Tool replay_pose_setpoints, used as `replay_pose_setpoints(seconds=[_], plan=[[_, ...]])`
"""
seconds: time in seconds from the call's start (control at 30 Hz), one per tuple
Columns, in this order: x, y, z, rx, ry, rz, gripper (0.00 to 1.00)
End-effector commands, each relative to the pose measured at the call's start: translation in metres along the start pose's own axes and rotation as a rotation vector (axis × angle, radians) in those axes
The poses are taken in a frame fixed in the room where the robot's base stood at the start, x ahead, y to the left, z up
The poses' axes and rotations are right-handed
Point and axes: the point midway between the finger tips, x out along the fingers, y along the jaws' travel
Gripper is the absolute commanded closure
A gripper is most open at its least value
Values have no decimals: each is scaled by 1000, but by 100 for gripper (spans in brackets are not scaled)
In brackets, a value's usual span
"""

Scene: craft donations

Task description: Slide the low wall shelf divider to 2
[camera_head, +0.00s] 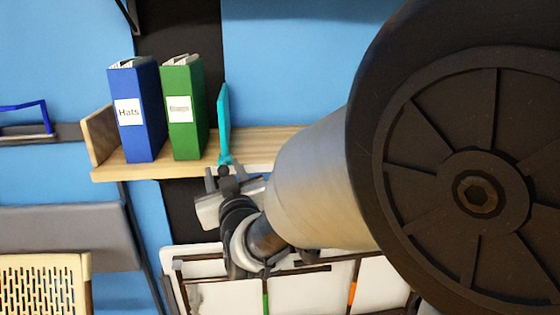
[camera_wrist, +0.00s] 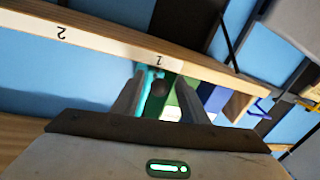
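The low wall shelf (camera_head: 130,170) is pale wood. Its teal divider (camera_head: 223,115) stands upright to the right of the green binder, with a dark round knob (camera_head: 224,171) at its front lower edge. In the wrist view the shelf's front strip (camera_wrist: 110,45) carries a "1" and a "2"; the divider (camera_wrist: 141,70) is near the "1", away from the "2". My gripper (camera_head: 225,178) is at the shelf's front edge by the knob. In the wrist view my gripper (camera_wrist: 161,80) is open, its fingers on either side of the knob (camera_wrist: 160,88), with gaps visible.
A blue binder labelled "Hats" (camera_head: 135,115) and a green binder (camera_head: 183,110) stand left of the divider. A white bin (camera_head: 210,295) sits below the shelf. My arm covers the shelf's right part in the head view.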

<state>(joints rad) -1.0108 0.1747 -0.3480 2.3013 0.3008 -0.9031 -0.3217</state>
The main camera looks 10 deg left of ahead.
Motion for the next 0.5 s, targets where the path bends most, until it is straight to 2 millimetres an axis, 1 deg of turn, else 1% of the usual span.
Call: replay_pose_setpoints(seconds=[0.37, 0.43, 0.5], plan=[[-1, -1, 0, 0, 0, 0, 60], [-1, -1, 0, 0, 0, 0, 69], [-1, -1, 0, 0, 0, 0, 80]])
